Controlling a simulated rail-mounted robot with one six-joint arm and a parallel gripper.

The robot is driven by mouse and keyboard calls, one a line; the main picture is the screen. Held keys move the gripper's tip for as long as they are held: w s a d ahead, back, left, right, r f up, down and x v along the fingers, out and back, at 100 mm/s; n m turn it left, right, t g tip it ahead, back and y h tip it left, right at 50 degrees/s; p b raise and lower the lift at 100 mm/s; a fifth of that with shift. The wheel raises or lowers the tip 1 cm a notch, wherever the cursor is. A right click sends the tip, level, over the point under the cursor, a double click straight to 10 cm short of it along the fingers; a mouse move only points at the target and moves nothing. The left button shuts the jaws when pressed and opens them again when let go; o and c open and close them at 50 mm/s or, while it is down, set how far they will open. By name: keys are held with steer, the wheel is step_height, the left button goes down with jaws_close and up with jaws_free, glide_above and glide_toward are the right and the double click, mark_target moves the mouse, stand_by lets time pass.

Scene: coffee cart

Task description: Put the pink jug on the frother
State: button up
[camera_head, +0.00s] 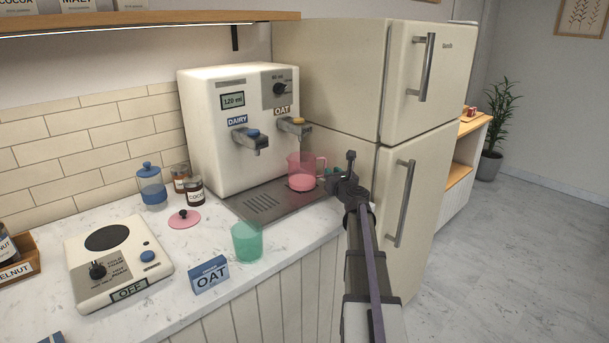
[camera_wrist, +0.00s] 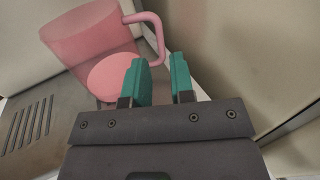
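The pink jug (camera_head: 301,177), translucent with paler contents low inside, stands upright under the OAT spout (camera_head: 296,125) of the milk dispenser, its handle to the right. In the wrist view the jug (camera_wrist: 90,40) is at upper left. Its handle (camera_wrist: 158,32) comes down just beyond the gap between my teal fingertips. My gripper (camera_head: 335,172) is at the handle's side; in the wrist view its fingers (camera_wrist: 159,75) are apart with nothing clamped between them. The cream base with a dark round plate and OFF label, apparently the frother (camera_head: 150,285), is on the counter at left.
The dispenser (camera_head: 205,135) stands behind a slotted drip tray (camera_head: 250,210). A green cup (camera_head: 247,243), an OAT card (camera_head: 210,276), a pink lid (camera_head: 184,220), and jars (camera_head: 152,185) are between jug and frother. The fridge (camera_head: 400,190) is close on the right.

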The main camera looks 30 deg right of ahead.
mark_target(325, 165)
steer(key=x, duration=0.7)
steer(key=shift+w+f, duration=0.1)
steer(key=shift+w, duration=0.05)
jaws_close()
